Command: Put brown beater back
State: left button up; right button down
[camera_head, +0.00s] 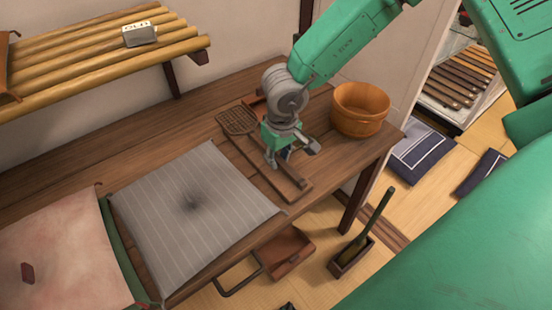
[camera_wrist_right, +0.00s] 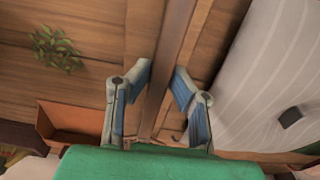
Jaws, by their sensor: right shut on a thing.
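The brown beater (camera_head: 237,121) has a woven, grid-like head and a long straight handle. In the head view it lies along a narrow dark wooden board (camera_head: 300,193) on the table. My right gripper (camera_head: 287,158) is over the middle of it, shut on its handle and hiding part of it. In the right wrist view a long brown strip, apparently the handle (camera_wrist_right: 176,35), runs between the two blue-padded fingers (camera_wrist_right: 162,72). I cannot tell whether the beater touches the board. My left gripper is in neither view.
A wooden bucket (camera_head: 361,108) stands right of my right gripper on the table (camera_head: 150,120). A grey striped cushion (camera_head: 200,215) lies to the left. A slatted shelf (camera_head: 90,52) hangs upper left. Below the table are a brown box (camera_head: 287,252) and a green-handled brush (camera_head: 377,222).

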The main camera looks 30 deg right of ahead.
jog(key=shift+d+f+b, duration=0.35)
jog(key=shift+f+b, duration=0.25)
jog(key=shift+b, duration=0.15)
jog(key=shift+f+b, duration=0.35)
jog(key=shift+b, duration=0.35)
jog(key=shift+p, duration=0.4)
jog(key=shift+a+f, duration=0.15)
jog(key=shift+f, duration=0.05)
jog(key=shift+a+f, duration=0.1)
jog(key=c, duration=1.4)
grip_release()
jog(key=shift+o, duration=0.2)
jog(key=shift+d+f, duration=0.1)
jog(key=shift+d, duration=0.1)
